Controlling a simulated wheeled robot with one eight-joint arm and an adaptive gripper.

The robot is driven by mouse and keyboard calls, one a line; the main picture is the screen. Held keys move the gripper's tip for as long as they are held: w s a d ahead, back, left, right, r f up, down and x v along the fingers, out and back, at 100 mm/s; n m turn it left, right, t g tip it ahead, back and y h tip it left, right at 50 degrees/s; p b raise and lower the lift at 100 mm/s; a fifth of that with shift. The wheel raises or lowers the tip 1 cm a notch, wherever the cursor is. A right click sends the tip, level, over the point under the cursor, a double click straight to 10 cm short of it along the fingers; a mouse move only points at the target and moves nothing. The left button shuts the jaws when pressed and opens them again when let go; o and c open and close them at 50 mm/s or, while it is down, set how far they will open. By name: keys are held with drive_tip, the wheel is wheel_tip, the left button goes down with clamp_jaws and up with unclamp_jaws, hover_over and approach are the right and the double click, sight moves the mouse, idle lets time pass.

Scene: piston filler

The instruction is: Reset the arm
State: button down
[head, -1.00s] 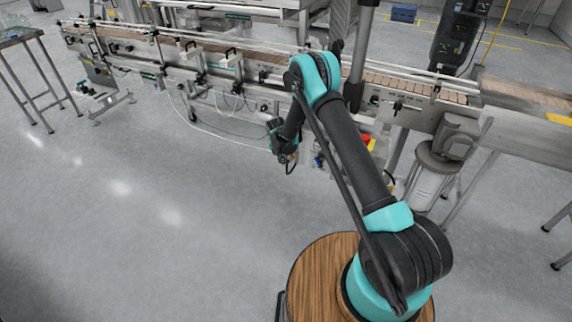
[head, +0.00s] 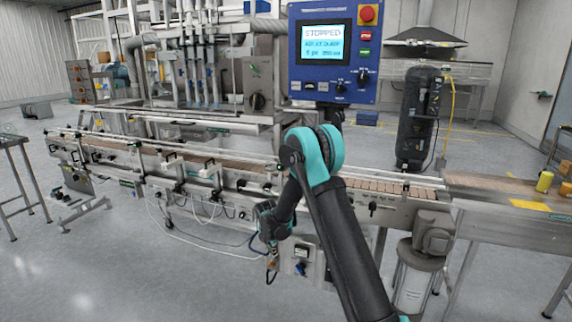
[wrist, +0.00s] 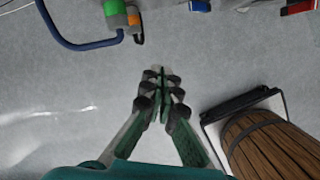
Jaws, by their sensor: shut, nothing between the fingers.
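My gripper (wrist: 160,75) shows in the wrist view with its two fingers together at the tips and nothing between them. It points down over bare grey floor. In the head view my arm rises from the bottom, bends at a teal elbow, and its wrist end (head: 271,235) hangs low in front of the conveyor. The finger detail is too small to tell there.
The conveyor (head: 340,184) runs across behind my arm. A blue control panel (head: 333,55) reading "STOPPED" stands above it. A yellow object (head: 544,181) sits at the right on the conveyor's end. Open floor (head: 110,270) lies at the left.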

drive_tip(key=s+d+r+m, duration=1.4)
drive_tip(key=s+d+r, duration=0.1)
drive_tip(key=d+r, duration=0.15)
drive_tip(key=s+d+m, duration=0.4)
drive_tip(key=s+m, duration=0.2)
drive_tip(key=s, duration=0.4)
drive_tip(key=s+d+f+m+t, duration=0.1)
drive_tip(key=s+d+m, duration=0.3)
drive_tip(key=s+m, duration=0.3)
drive_tip(key=s, duration=0.4)
drive_tip(key=shift+s+d+m+y, duration=0.15)
drive_tip(key=shift+d+m+y, duration=0.15)
drive_tip(key=shift+d+y, duration=0.1)
idle(0.4)
